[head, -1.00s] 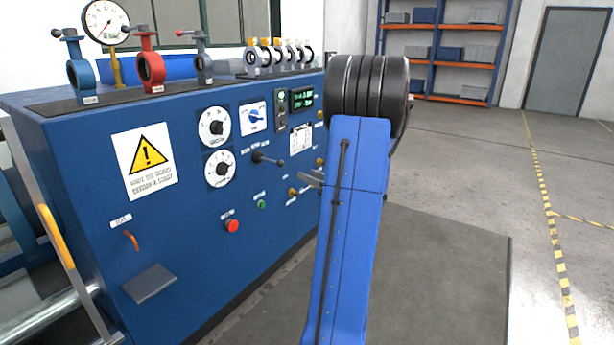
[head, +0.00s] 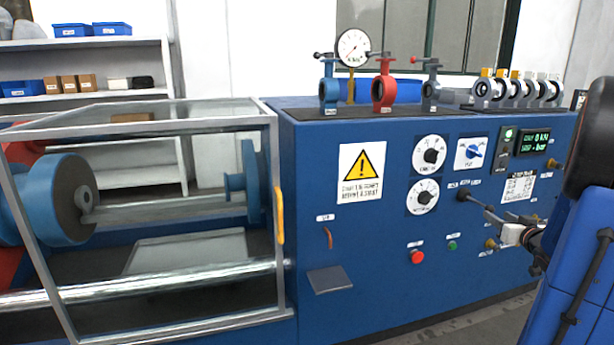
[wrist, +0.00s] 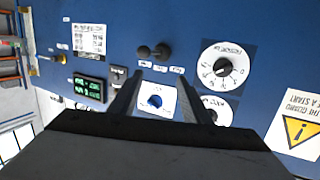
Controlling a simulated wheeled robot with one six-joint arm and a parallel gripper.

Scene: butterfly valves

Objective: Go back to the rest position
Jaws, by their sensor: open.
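My gripper (head: 497,219) is at the right of the head view, in front of the blue machine panel (head: 385,265). In the wrist view its two dark fingers (wrist: 159,78) stand apart with nothing held between them. Between and beyond them shows a white plate with a blue selector knob (wrist: 155,102). A black lever (wrist: 153,51) shows just past the fingertips; the head view has it (head: 468,195) close to the gripper. I cannot tell whether they touch. My blue arm fills the right edge of the head view and hides part of the panel.
Blue (head: 329,92), red (head: 383,90) and grey (head: 431,88) butterfly valves stand on the machine top. A framed guard (head: 278,215) encloses the left section. A small shelf (head: 329,279) juts from the panel front. A red button (head: 417,257) sits below the dials.

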